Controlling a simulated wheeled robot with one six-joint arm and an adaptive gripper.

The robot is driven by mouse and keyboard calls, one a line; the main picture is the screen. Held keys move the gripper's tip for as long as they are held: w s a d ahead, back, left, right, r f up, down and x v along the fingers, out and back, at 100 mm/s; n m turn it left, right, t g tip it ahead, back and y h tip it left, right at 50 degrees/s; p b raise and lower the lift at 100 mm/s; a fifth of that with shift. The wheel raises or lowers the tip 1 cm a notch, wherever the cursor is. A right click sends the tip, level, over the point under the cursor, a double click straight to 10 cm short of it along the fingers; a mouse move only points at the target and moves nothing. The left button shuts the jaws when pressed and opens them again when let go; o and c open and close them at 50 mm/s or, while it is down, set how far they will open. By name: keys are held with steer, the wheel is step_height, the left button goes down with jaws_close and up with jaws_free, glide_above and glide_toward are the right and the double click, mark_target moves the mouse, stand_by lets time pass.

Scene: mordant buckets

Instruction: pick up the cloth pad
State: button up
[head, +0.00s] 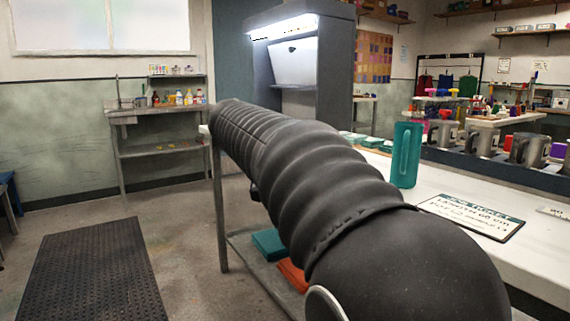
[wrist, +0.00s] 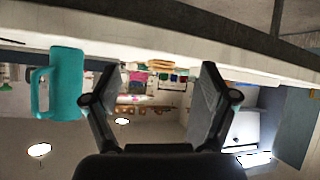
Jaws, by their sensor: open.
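Several small green, pad-like things (head: 372,142) lie on the white table beyond my arm in the head view, partly hidden by it. I cannot tell whether one is the cloth pad. A teal folded-looking block (head: 269,243) and an orange one (head: 292,274) lie on the shelf under the table. My gripper (wrist: 155,82) is open and empty in the wrist view, its two fingers wide apart. My arm hides it in the head view. The wrist view is upside down, and no pad shows clearly between the fingers.
A teal jug (head: 405,155) stands upright on the table right of my arm; it also shows left of my gripper in the wrist view (wrist: 67,84). A printed card (head: 472,216) lies nearer. Several metal pots line the right side. A dark mat (head: 95,275) lies on open floor.

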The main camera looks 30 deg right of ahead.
steer(key=w+d+r+m+g+h, duration=0.1)
steer(key=w+d+r+m+h, duration=0.2)
steer(key=w+d+r+m, duration=0.15)
steer(key=shift+n, duration=0.35)
steer(key=x, duration=0.4)
steer(key=p+x, duration=0.1)
steer(key=x, duration=0.8)
steer(key=shift+d+f, duration=0.15)
steer(key=shift+f, duration=0.35)
steer(key=c, duration=0.9)
